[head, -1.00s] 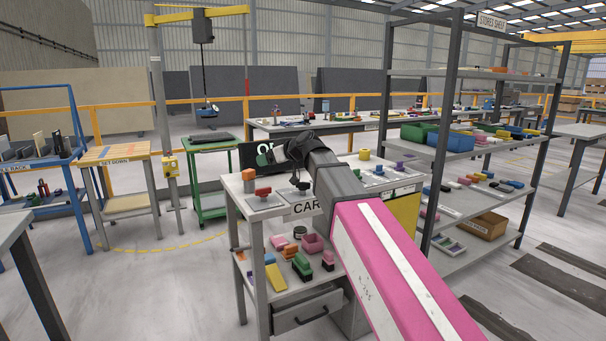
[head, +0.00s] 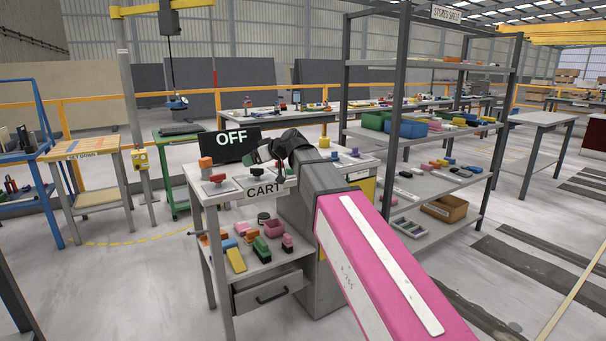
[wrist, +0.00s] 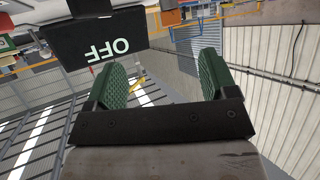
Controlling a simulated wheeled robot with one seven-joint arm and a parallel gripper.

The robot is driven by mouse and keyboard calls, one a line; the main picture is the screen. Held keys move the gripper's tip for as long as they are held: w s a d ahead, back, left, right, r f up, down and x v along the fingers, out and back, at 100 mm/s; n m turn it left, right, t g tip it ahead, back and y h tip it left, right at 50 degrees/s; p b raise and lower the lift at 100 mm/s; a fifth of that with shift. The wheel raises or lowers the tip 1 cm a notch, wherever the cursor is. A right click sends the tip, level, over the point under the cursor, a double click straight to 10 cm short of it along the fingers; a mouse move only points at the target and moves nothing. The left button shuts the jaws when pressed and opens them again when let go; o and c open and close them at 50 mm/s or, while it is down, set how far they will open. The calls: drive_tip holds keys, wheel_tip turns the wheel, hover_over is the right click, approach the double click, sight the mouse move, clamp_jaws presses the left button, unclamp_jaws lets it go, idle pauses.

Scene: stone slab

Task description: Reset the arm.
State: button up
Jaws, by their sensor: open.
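My gripper (wrist: 166,82) is open in the wrist view, its two green textured finger pads apart with nothing between them. In the head view my gripper (head: 262,158) is small and partly hidden by my own wrist, above the cart's top. My pink and white arm reaches forward from the lower right toward the cart (head: 222,187). A black sign reading OFF (head: 230,145) stands at the back of the cart, just left of and behind my gripper. In the wrist view the sign (wrist: 97,38) appears upside down at the upper left, beyond the fingers.
The cart carries an orange block (head: 205,162), small fixtures and several coloured items on its lower shelf. A grey stores shelf (head: 428,187) stands close on the right. A green trolley (head: 178,170) and wooden set-down table (head: 88,150) stand left. Floor at the lower right is clear.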

drive_tip(key=s+d+f+m+g+h, duration=0.1)
drive_tip(key=s+d+f+m+h, duration=0.25)
drive_tip(key=d+f, duration=0.6)
drive_tip(key=s+d+f+m+g+h, duration=0.15)
drive_tip(key=s+d+f, duration=0.4)
drive_tip(key=f, duration=0.75)
drive_tip(key=s+d+f+m+g+h, duration=0.1)
drive_tip(key=s+d+f+m+h, duration=0.15)
drive_tip(key=d+f, duration=0.8)
drive_tip(key=s+d+f+m+g+h, duration=0.3)
drive_tip(key=s+d+f+m, duration=0.1)
drive_tip(key=s+d+f, duration=0.5)
drive_tip(key=shift+s+d+f, duration=0.25)
drive_tip(key=shift+d+f, duration=0.2)
drive_tip(key=shift+d, duration=0.05)
drive_tip(key=shift+h, duration=0.25)
